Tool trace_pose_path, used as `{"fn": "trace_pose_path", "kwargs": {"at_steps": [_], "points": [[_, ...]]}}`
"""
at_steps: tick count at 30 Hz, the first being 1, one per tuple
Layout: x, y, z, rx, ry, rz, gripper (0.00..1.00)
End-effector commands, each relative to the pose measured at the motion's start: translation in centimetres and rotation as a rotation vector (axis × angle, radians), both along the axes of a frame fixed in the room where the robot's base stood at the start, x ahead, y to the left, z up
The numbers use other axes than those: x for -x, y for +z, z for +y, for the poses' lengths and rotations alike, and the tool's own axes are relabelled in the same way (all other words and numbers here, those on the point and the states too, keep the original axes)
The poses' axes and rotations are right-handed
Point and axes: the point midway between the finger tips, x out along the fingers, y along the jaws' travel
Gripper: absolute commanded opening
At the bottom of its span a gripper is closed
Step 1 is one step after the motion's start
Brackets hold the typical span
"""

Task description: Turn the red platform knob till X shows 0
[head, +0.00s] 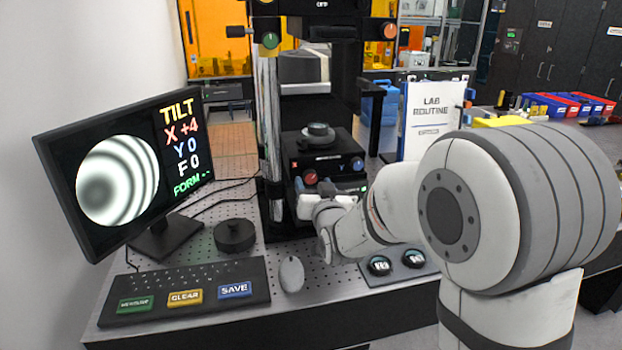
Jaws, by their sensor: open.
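The red platform knob (310,177) is on the front of the black platform (325,148), left of the blue knob (357,164). My gripper (309,186) is open, close in front of and around the lower part of the red knob; I cannot tell whether its fingers touch it. My wrist hides the area below. The monitor (130,165) on the left shows TILT, X +4 in red, Y 0, F 0 and FORM with dashes, beside curved dark and light fringes.
A keyboard (205,277) with green, yellow and blue keys, a mouse (291,274) and a black round puck (234,235) lie on the perforated bench. Green (270,40) and orange (390,31) knobs sit higher on the instrument. A LAB ROUTINE sign (430,112) stands right.

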Motion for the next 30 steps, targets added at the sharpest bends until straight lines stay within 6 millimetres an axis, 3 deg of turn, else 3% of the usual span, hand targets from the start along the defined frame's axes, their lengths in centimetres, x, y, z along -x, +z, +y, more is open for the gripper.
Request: {"fn": "trace_pose_path", "kwargs": {"at_steps": [6, 16, 30], "points": [[-2.2, 0.1, 0.6, 0.0, 0.0, 0.0, 0.54], [-2.5, 0.0, 0.7, 0.0, -0.001, 0.001, 0.54], [-2.5, 0.0, 0.6, 0.0, -0.002, 0.0, 0.16]]}}
